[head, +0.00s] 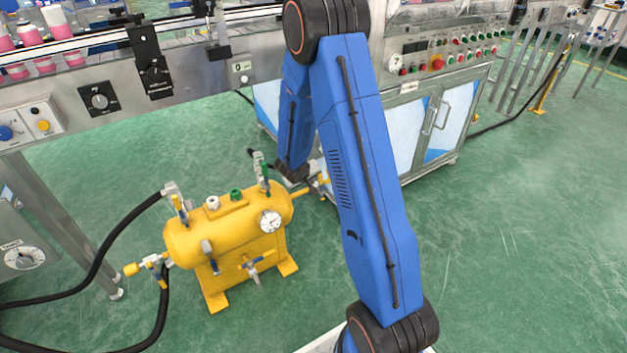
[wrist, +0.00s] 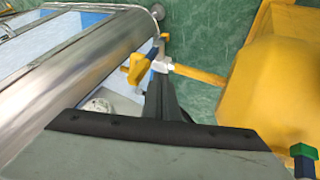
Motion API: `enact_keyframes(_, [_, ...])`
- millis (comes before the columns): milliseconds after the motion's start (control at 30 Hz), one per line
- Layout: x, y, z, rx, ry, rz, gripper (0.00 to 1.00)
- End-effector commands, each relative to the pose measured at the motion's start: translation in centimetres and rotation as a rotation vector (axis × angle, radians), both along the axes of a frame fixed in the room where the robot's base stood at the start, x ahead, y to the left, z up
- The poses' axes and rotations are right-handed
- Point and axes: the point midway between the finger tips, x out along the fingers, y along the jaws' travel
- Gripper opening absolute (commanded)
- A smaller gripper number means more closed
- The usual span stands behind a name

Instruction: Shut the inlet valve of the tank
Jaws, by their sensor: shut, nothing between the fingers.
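The yellow tank (head: 228,228) stands on the floor below the conveyor, and its rounded end fills the right of the wrist view (wrist: 275,85). A pipe leaves its right end to a small metal valve with a yellow handle (wrist: 138,68). In the head view this valve (head: 323,180) is partly hidden by my arm. My gripper (wrist: 162,88) is shut and empty, with its dark fingers close beside the valve; I cannot tell whether they touch it. Other valves sit on the tank's top, front and left end. No label shows which is the inlet.
A gauge (head: 270,221) is on the tank's front. Black hoses (head: 98,262) run from its left side. The steel conveyor frame (head: 200,88) is above and behind. A machine cabinet (head: 405,135) stands right of the tank.

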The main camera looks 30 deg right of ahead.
Motion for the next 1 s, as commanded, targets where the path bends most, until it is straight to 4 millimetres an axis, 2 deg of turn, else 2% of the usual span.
enact_keyframes(200, [0.0, -1.5, 0.2, -0.001, 0.001, 0.0, 0.0])
enact_keyframes(667, [0.0, -1.9, 0.2, 0.0, 0.001, 0.0, 0.0])
enact_keyframes(1000, [0.1, -4.5, 0.9, -0.003, 0.0, -0.004, 0.0])
